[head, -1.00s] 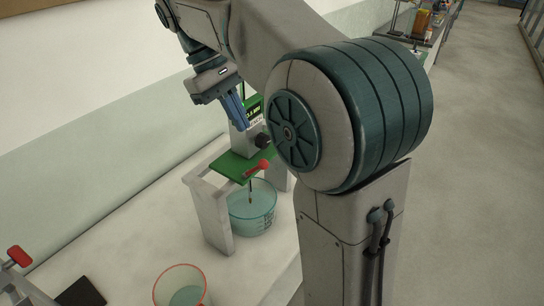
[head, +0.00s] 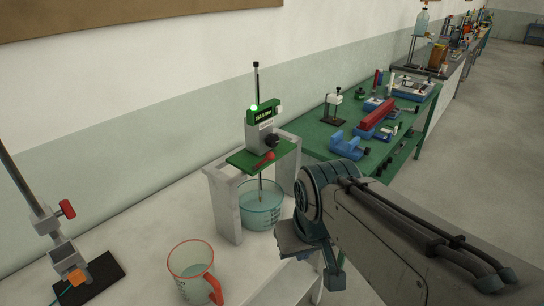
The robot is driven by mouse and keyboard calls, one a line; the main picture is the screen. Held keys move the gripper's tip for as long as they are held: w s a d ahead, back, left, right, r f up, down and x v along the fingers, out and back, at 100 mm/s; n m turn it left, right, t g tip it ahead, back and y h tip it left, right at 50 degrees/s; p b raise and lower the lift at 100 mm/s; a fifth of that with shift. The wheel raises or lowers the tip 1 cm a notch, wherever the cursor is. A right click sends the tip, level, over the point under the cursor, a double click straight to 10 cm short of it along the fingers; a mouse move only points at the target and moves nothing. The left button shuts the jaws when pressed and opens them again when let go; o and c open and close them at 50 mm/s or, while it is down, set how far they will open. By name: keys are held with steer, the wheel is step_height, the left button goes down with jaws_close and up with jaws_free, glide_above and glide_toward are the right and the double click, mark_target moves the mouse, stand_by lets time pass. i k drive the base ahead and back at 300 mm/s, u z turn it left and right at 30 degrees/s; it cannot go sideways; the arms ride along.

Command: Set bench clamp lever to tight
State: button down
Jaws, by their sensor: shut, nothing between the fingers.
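A point-gauge stand (head: 262,132) with a lit green display stands on a green plate (head: 245,162) across a pale support frame. A red lever (head: 264,159) sits at the front of this plate, slanted up to the right; it looks like the bench clamp lever, but no label is readable. A dark knob (head: 272,140) is just above it. A thin rod runs down from the plate into a glass dish of water (head: 262,208). My arm comes in from the lower right and bends right of the dish. My gripper's fingertips do not show.
A red-rimmed beaker (head: 194,272) stands at the front. A stand with a red knob (head: 67,208) and black base is at the left. A green bench (head: 318,145) with a blue vise (head: 347,146) and other tools is behind right. The aisle at right is clear.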

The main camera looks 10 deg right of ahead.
mark_target(270, 155)
steer(key=k, duration=1.25)
steer(key=z, duration=0.65)
steer(key=i, duration=1.65)
steer(key=u, duration=0.7)
